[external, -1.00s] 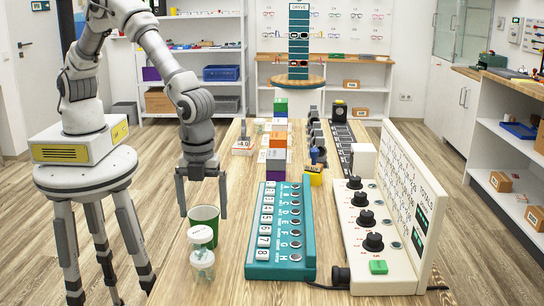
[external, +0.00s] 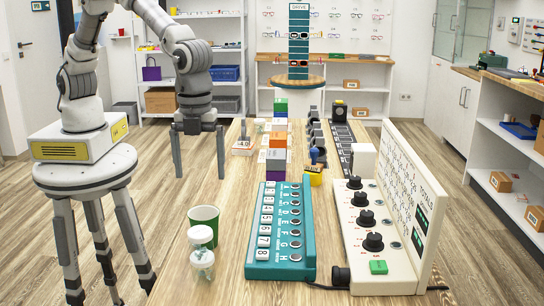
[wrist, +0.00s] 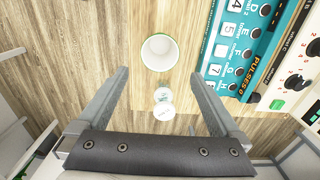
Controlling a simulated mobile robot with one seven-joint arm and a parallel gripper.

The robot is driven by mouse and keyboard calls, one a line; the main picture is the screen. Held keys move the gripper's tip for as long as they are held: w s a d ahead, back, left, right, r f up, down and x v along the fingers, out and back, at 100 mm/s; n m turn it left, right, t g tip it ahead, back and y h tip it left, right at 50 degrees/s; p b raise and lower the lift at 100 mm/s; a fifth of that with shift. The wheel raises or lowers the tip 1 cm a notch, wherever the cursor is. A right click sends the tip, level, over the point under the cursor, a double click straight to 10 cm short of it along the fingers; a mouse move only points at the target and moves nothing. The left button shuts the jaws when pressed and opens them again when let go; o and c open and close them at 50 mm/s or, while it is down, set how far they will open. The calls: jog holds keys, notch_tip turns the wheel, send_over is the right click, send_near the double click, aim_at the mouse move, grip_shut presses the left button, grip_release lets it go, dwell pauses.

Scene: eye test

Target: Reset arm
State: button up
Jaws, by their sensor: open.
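My gripper (external: 198,177) hangs above the left edge of the wooden table in the external view, its two fingers apart and pointing down. Nothing is between them. In the wrist view my gripper (wrist: 162,88) shows with its fingers spread wide. A green cup with a white inside (external: 204,216) stands upright on the table, in front of my gripper and apart from it. It also shows in the wrist view, the cup (wrist: 159,52) seen from above and looking empty.
Two small clear jars with white lids (external: 201,250) stand close by the cup. A teal panel with numbered and lettered keys (external: 281,230) lies to their right. A cream console with black knobs (external: 375,240) is farther right. Stacked coloured boxes (external: 277,150) stand mid-table.

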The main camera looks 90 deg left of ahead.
jog(key=s+a+r+n+t, duration=0.1)
jog(key=s+a+r+n, duration=0.15)
jog(key=a+r, duration=0.4)
jog(key=s+a+r+n, duration=0.2)
jog(key=a+r+n, duration=0.2)
jog(key=a+r, duration=0.25)
jog(key=s+a+r+n+t+p, duration=0.1)
jog(key=s+a+r+n, duration=0.3)
jog(key=s+a, duration=0.4)
jog(key=s+a+r+n+t, duration=0.3)
jog(key=s+a+n, duration=0.4)
jog(key=s+a, duration=0.2)
jog(key=shift+a+r+t+p, duration=0.25)
jog(key=shift+r+t+p, duration=0.05)
jog(key=shift+r+p, duration=0.05)
jog(key=shift+n, duration=0.25)
